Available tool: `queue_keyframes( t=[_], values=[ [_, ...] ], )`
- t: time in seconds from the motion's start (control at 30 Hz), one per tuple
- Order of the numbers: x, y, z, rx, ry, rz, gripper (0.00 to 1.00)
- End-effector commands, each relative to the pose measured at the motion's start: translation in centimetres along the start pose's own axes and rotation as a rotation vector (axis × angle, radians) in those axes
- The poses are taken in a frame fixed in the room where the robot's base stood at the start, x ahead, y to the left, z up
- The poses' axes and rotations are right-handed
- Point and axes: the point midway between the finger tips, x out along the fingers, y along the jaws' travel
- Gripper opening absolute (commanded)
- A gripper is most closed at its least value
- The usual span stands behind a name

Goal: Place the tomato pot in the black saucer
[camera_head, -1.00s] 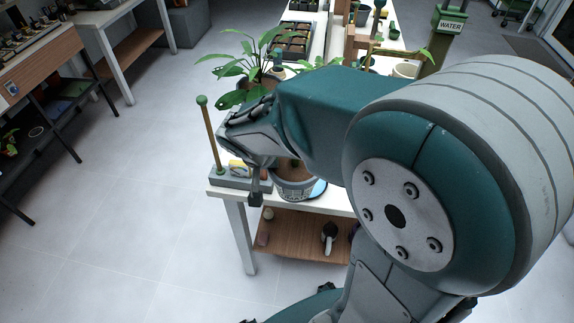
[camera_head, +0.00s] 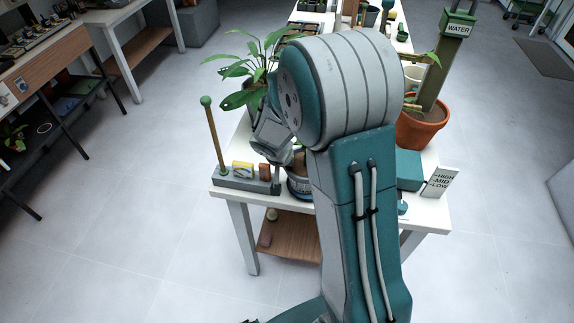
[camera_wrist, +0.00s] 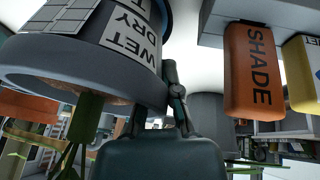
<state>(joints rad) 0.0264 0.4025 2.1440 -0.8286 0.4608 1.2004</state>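A grey pot with a white WET/DRY label (camera_wrist: 130,25) fills the upper left of the wrist view, which looks upside down. A green stem or stake (camera_wrist: 86,117) comes out of its opening. My gripper (camera_wrist: 158,108) is at the rim of this pot, with one finger outside it. Whether the fingers close on the rim is unclear. In the head view, a banded pot (camera_head: 299,187) stands near the table's front edge, largely hidden by my arm. I cannot tell for sure which pot is the tomato pot. I cannot make out a black saucer.
A grey tray (camera_head: 230,181) with a post, a yellow block (camera_head: 242,170) and an orange SHADE block (camera_wrist: 254,72) lies left of the pot. A leafy plant (camera_head: 245,70) stands behind. A terracotta pot (camera_head: 422,132) and a HIGH-MID-LOW sign (camera_head: 441,181) are right.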

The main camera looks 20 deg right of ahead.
Motion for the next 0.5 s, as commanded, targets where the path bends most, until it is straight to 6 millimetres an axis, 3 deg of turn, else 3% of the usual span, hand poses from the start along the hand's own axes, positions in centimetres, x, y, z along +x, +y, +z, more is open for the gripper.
queue_keyframes(
  t=[0.33, 0.43, 0.5],
  values=[
    [0.11, -0.30, 0.16, -0.002, 0.003, 0.002, 0.00],
    [0.12, -0.27, 0.16, -0.002, 0.003, 0.002, 0.43],
    [0.11, -0.26, 0.15, -0.001, 0.003, 0.002, 0.43]
  ],
)
